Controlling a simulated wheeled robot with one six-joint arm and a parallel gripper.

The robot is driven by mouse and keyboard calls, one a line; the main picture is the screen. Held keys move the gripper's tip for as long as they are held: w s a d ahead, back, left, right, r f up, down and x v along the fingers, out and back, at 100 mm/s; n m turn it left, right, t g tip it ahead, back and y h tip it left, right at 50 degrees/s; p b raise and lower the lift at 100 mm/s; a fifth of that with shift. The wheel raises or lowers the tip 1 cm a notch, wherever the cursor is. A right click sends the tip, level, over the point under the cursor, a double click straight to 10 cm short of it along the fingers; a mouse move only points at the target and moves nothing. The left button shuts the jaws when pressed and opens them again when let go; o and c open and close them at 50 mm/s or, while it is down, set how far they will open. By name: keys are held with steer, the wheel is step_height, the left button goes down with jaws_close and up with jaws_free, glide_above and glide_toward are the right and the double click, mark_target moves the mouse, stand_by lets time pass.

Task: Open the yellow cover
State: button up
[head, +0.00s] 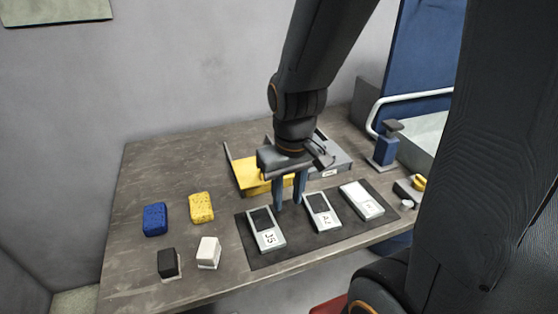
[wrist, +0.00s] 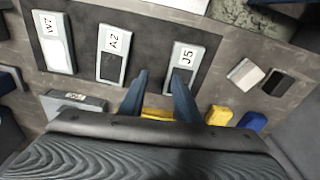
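The yellow cover (head: 248,174) appears to be the yellow box-like piece at the back middle of the table in the head view. My arm and gripper hide part of it, and I cannot tell its hinge side. A strip of yellow (wrist: 156,113) shows low between my fingers in the wrist view. My gripper (head: 288,205) points down in front of the yellow piece, above the back edge of the dark mat. Its two blue-grey fingers are apart with nothing between them; they also show in the wrist view (wrist: 160,74).
Three labelled grey devices, J5 (head: 266,230), A2 (head: 322,212) and W7 (head: 361,200), lie on the dark mat (head: 292,246). A grey box (head: 335,164) adjoins the yellow piece. Blue (head: 155,219) and yellow (head: 201,207) sponges lie left. A blue stand (head: 385,148) stands right.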

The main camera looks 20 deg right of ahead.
steer(key=w+r+n, duration=0.1)
steer(key=w+n, duration=0.4)
steer(key=w+r+n, duration=0.1)
steer(key=w+n, duration=0.5)
steer(key=w+r+n+g+p, duration=0.1)
steer(key=w+n, duration=0.4)
steer(key=shift+w+d+r+n, duration=0.15)
steer(key=shift+d+r+n, duration=0.15)
steer(key=shift+n, duration=0.1)
steer(key=shift+f, duration=0.15)
steer(key=shift+f+p, duration=0.9)
steer(key=shift+f, duration=2.85)
jaws_close()
